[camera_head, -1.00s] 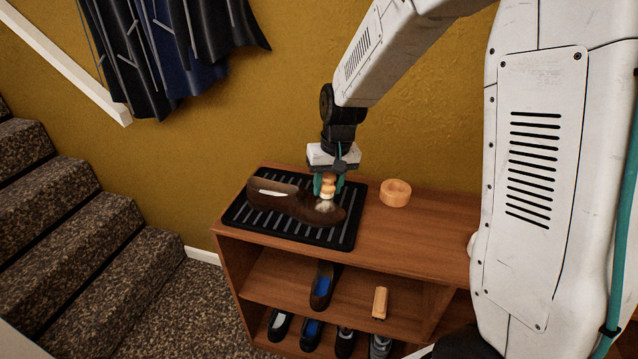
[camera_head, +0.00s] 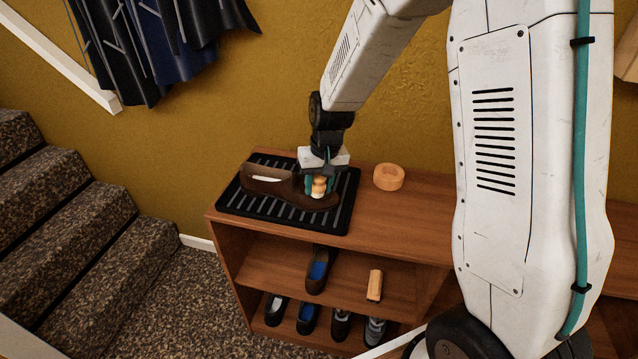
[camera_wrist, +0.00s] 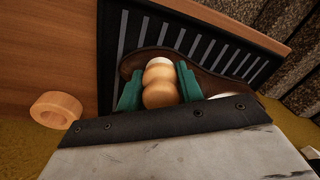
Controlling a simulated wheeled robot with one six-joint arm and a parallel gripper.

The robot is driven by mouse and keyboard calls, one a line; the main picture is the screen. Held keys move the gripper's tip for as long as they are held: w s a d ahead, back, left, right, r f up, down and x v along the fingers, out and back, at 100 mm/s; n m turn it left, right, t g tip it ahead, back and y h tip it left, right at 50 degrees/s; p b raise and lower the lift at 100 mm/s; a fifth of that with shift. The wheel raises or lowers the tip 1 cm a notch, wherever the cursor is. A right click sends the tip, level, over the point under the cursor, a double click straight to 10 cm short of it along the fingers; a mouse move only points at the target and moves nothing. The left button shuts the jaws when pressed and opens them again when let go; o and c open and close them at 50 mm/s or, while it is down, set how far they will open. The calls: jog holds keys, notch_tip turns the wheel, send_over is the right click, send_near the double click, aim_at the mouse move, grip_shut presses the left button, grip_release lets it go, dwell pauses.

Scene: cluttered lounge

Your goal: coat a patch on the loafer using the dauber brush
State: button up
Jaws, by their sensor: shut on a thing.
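The brown loafer (camera_head: 268,184) lies on its sole on a black ribbed mat (camera_head: 285,217) on top of the wooden shelf unit, toe to the right. My gripper (camera_head: 320,187) is above the toe, shut on the dauber brush (camera_head: 319,183), whose rounded wooden handle sits between the green fingers. The brush's pale tip points down at the toe; I cannot tell whether it touches. In the wrist view the handle (camera_wrist: 159,84) hides part of the loafer (camera_wrist: 214,82), and the pale tip shows just beyond it. No pale patch is clearly visible on the toe.
A round wooden ring-like piece (camera_head: 389,176) stands right of the mat. Lower shelves hold several shoes and a wooden block (camera_head: 374,285). Coats (camera_head: 165,45) hang on the wall behind; carpeted stairs (camera_head: 90,240) rise at left.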

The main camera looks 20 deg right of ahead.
jog(key=shift+w+a+f, duration=0.1)
jog(key=shift+f, duration=1.05)
dwell(0.3)
jog(key=shift+w+d, duration=0.3)
jog(key=shift+w, duration=0.1)
jog(key=shift+w+d+r, duration=0.1)
jog(key=shift+w+d, duration=0.55)
jog(key=shift+w, duration=0.25)
jog(key=c, duration=0.3)
jog(key=shift+w+d, duration=0.6)
jog(key=shift+w, duration=0.2)
jog(key=shift+w+d, duration=0.6)
jog(key=shift+w, duration=0.2)
jog(key=shift+c, duration=0.2)
jog(key=shift+s+a, duration=0.8)
jog(key=shift+s, duration=0.35)
jog(key=shift+s+a, duration=0.75)
jog(key=shift+s, duration=0.35)
jog(key=shift+s+a, duration=0.65)
jog(key=shift+s, duration=0.1)
